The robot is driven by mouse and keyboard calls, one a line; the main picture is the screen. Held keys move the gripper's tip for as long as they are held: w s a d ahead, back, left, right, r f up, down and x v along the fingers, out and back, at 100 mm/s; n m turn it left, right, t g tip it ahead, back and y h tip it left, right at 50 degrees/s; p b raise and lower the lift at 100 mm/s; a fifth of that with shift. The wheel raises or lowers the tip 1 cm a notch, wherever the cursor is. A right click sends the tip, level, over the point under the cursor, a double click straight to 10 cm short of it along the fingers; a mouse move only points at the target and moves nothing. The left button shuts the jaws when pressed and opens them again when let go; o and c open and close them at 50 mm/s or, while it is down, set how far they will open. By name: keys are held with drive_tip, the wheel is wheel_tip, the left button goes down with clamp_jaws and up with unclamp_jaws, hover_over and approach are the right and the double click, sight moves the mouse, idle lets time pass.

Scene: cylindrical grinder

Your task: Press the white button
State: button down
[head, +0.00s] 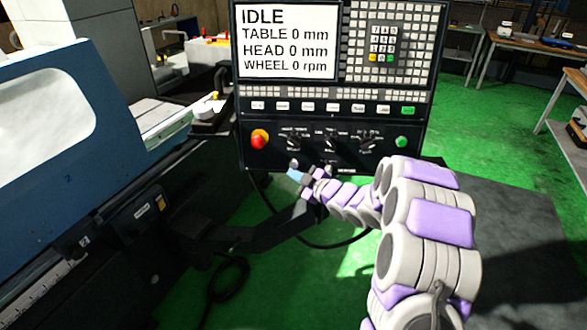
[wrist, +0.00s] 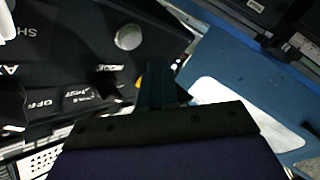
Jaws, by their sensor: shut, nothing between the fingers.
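In the wrist view a round whitish button (wrist: 128,37) sits on the black control panel (wrist: 95,45), up and left of my gripper (wrist: 155,85). The fingers are shut and empty, with their tips pointing toward the panel and apart from the button in the picture. In the head view my gripper (head: 294,173) is at the lower edge of the control panel (head: 265,163), below the left dial (head: 293,140). I cannot clearly make out the round whitish button there. Whether the fingertips touch the panel is unclear.
The panel carries a red knob (head: 258,141), a green button (head: 402,142), a row of pale rectangular keys (head: 307,106) and a screen (head: 286,40) reading IDLE. The blue grinder (head: 100,90) stands left. A black cable (head: 320,243) hangs below.

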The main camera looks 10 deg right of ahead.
drive_tip(key=s, duration=0.2)
drive_tip(key=s+b, duration=0.1)
drive_tip(key=shift+a+r, duration=0.25)
drive_tip(key=shift+a, duration=0.15)
drive_tip(key=s+d+r+m+g+h, duration=0.1)
drive_tip(key=s+d+m+g+h, duration=0.15)
drive_tip(key=s, duration=0.45)
drive_tip(key=s+d+r+m+g+h, duration=0.1)
drive_tip(key=s+d+m+g+h, duration=0.2)
drive_tip(key=s, duration=0.4)
drive_tip(key=s+d+r+m+g+h, duration=0.1)
drive_tip(key=s+d+m+g+h, duration=0.1)
drive_tip(key=s+m+h, duration=0.3)
drive_tip(key=s+a+m+g+y, duration=0.1)
drive_tip(key=s+a+g, duration=0.3)
drive_tip(key=s, duration=1.1)
drive_tip(key=s+a+r+m+g+y, duration=0.1)
drive_tip(key=s+a+g, duration=0.3)
drive_tip(key=s, duration=1.2)
drive_tip(key=shift+s+m, duration=0.15)
drive_tip(key=shift+m, duration=0.7)
